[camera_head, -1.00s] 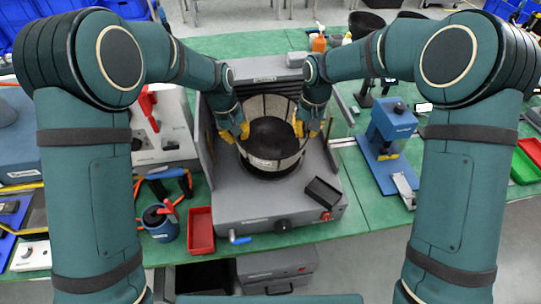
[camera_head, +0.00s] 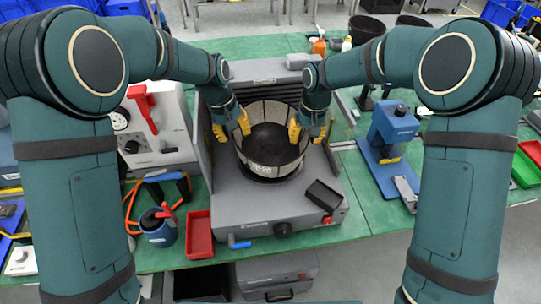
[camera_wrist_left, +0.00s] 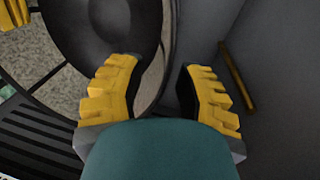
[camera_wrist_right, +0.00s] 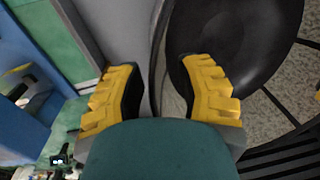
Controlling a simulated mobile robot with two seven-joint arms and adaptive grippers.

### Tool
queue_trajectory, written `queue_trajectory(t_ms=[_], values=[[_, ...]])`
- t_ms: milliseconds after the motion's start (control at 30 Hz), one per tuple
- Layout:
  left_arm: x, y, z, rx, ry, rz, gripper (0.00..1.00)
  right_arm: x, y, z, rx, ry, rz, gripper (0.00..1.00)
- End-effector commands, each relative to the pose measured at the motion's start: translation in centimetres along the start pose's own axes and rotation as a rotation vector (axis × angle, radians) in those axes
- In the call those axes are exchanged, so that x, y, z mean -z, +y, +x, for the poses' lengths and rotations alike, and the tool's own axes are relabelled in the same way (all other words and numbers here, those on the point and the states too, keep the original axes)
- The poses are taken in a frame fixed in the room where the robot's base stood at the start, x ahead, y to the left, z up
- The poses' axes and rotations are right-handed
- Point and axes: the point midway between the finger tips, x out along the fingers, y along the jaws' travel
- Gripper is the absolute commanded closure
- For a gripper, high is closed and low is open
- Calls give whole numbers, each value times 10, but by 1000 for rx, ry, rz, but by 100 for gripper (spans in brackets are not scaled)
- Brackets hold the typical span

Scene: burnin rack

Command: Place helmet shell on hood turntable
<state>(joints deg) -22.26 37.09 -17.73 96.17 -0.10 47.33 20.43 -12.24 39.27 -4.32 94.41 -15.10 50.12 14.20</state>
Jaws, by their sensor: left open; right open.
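A round, open-topped shell (camera_head: 262,167) with a pale, dark-ribbed wall and a dark middle, which I take for the helmet shell, stands on a dark round base (camera_head: 272,178). This base, seemingly the turntable, is on the grey hood unit (camera_head: 240,205) and is mostly hidden under the shell. My left gripper (camera_head: 231,127) is open at the shell's left rim. My right gripper (camera_head: 307,133) is open at its right rim. In both wrist views the rim runs between the spread yellow fingers; contact cannot be told.
The hood's grey side panel (camera_head: 201,130) stands close left of my left gripper. A small black tray (camera_head: 324,195) lies on the unit's front right. A red tray (camera_head: 199,235) and a blue canister (camera_head: 158,228) are at the left; a blue press (camera_head: 390,140) is at the right.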

Motion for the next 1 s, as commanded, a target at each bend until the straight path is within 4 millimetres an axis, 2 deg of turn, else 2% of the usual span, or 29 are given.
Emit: queue_trajectory(t_ms=[100,300,567,767,1000], values=[[1,0,-27,-3,4,0,66,0,0,0,0,0,0,66],[0,0,-62,-1,2,0,66,0,0,0,0,0,0,66],[0,0,-81,-1,0,0,66,0,0,-3,0,1,0,66],[0,0,-81,0,-1,0,66,0,0,-28,0,4,-1,66],[0,0,-81,0,-1,0,66,0,0,-78,1,5,0,66]])
